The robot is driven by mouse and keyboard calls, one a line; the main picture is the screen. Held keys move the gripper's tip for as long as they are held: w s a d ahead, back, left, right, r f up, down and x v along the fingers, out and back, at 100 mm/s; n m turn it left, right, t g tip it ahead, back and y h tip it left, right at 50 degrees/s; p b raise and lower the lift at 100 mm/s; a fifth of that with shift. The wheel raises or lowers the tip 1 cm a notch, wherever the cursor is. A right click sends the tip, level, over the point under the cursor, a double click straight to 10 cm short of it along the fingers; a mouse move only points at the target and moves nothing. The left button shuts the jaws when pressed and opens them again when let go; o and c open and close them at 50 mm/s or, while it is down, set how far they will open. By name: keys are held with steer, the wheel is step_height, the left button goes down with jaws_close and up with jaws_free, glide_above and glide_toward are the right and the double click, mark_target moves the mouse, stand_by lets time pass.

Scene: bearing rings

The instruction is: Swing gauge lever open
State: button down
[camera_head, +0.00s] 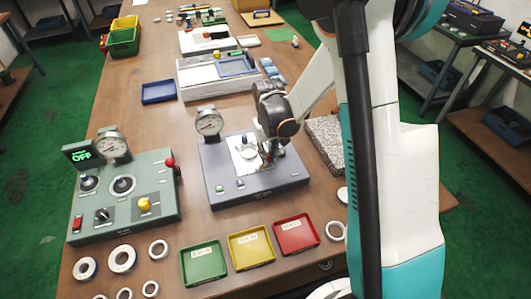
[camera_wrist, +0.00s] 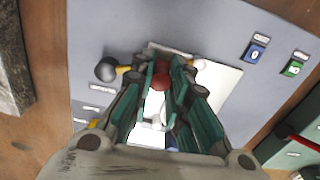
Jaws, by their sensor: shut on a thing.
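The gauge station is a blue-grey base (camera_head: 262,192) with a white plate (camera_head: 238,158) and a round dial gauge (camera_head: 209,122) at its back left. My gripper (camera_head: 268,150) is low over the right part of the plate. In the wrist view, my gripper (camera_wrist: 165,85) is shut on the red knob (camera_wrist: 160,76) of the gauge lever. The fingers hide most of the lever, so its angle cannot be told. A black ball knob (camera_wrist: 106,68) with a yellow stem is just left of the fingers.
A green control box (camera_head: 124,198) with a red-knobbed lever stands left. Green (camera_head: 203,262), yellow (camera_head: 251,247) and red (camera_head: 297,234) trays lie in front. Several metal rings lie front left. A speckled block (camera_head: 326,143) is right of the station. A blue tray (camera_head: 158,92) lies behind.

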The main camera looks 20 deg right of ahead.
steer(key=n, duration=0.1)
steer(key=s+n+b, duration=0.1)
steer(key=shift+s+d+n, duration=0.25)
steer(key=shift+d+n, duration=0.15)
steer(key=n, duration=0.1)
steer(key=s+d+n, duration=0.1)
steer(key=shift+s+n+b, duration=0.1)
steer(key=shift+n+b, duration=0.2)
steer(key=shift+n, duration=0.1)
steer(key=shift+s+d+n+b, duration=0.3)
steer(key=shift+d+n, duration=0.25)
steer(key=shift+n, duration=0.5)
steer(key=shift+s+d+n+b, duration=0.2)
steer(key=shift+d+n, duration=0.3)
steer(key=shift+n, duration=0.55)
steer(key=shift+s, duration=0.1)
steer(key=c, duration=1.5)
jaws_free()
steer(key=shift+d, duration=0.1)
steer(key=shift+r, duration=0.1)
step_height(320, 180, up, 12)
steer(key=shift+f, duration=0.1)
